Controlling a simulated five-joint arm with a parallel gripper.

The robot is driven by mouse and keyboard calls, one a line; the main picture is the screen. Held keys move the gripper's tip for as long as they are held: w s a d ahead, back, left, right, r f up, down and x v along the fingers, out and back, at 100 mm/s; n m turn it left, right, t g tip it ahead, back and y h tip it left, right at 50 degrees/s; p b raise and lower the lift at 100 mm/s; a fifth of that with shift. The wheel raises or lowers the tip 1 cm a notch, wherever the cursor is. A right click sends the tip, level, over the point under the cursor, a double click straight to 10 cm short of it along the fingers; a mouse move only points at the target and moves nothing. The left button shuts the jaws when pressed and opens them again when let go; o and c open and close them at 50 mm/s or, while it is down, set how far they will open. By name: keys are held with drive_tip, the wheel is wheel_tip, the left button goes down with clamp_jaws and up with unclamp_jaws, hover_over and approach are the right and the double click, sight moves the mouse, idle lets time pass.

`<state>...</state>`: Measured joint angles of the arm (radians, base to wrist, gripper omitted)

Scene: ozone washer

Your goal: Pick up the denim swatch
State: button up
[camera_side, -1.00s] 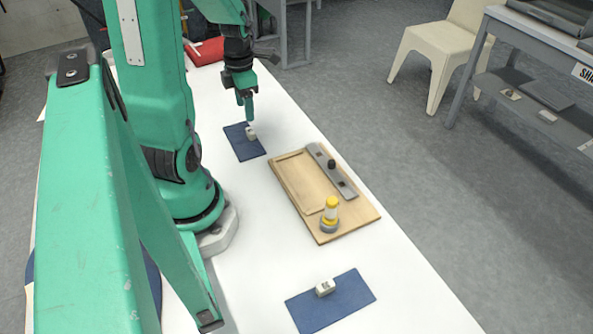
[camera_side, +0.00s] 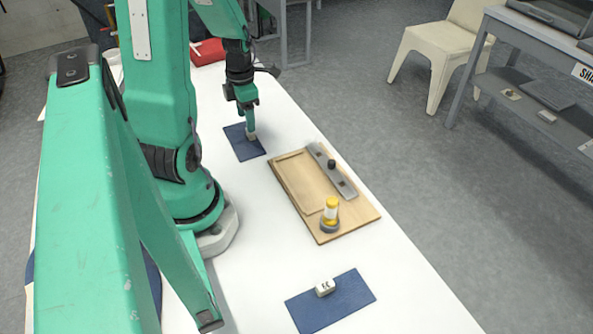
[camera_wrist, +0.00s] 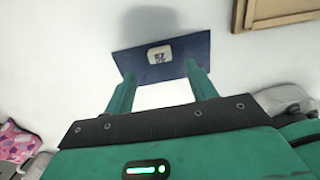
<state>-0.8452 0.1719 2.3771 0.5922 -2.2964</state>
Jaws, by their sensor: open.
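Two dark blue fabric swatches lie flat on the white table, each with a small pale labelled block on it. The far swatch (camera_side: 243,147) carries its block (camera_side: 252,136); the near swatch (camera_side: 347,300) carries its block (camera_side: 325,287). My gripper (camera_side: 250,128) is low over the far swatch, with its fingertips close to the block; I cannot tell whether they touch it. In the wrist view my gripper (camera_wrist: 160,72) is open and empty. A swatch (camera_wrist: 185,68) and its block (camera_wrist: 160,54) show beyond and between the fingers there.
A wooden board (camera_side: 347,226) lies between the swatches. It has a grey strip (camera_side: 338,180) with a black knob and a small yellow-topped bottle (camera_side: 331,211). A red item (camera_side: 207,51) is at the table's far end. Bare white table (camera_side: 405,282) is at right front.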

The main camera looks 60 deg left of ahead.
drive_tip(key=shift+s+f, duration=0.1)
drive_tip(key=shift+f, duration=2.1)
drive_tip(key=shift+c, duration=0.3)
drive_tip(key=c, duration=1.1)
drive_tip(key=shift+r, duration=0.15)
drive_tip(key=shift+r, duration=1.45)
drive_tip(key=w+d+r, duration=0.3)
drive_tip(key=d+r, duration=0.5)
drive_tip(key=d, duration=0.3)
drive_tip(key=shift+w+d, duration=0.15)
drive_tip(key=shift+w, duration=0.15)
drive_tip(key=shift+f+m, duration=0.1)
drive_tip(key=shift+m, duration=0.2)
